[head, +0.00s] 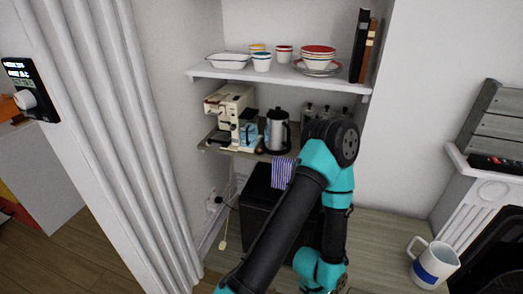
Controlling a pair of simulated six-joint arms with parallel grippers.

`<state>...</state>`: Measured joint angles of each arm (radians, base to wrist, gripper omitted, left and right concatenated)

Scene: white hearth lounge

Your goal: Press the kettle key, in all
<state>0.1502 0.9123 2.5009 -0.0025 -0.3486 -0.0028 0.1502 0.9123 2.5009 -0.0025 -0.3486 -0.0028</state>
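The kettle (277,134), silver-grey with a black handle and lid, stands upright on the lower shelf (223,143) of the alcove. Its key is too small to make out. One of my arms, teal and black, rises from the bottom of the head view and bends just right of the kettle, covering part of the shelf there. I cannot tell which arm it is. No gripper fingers show in this view. I see no contact between the arm and the kettle.
A cream coffee machine (231,112) stands left of the kettle, and dark-topped bottles (308,113) stand to its right. A striped cloth (282,172) hangs below. The upper shelf (279,75) holds dishes. A white and blue mug (434,264) stands at lower right.

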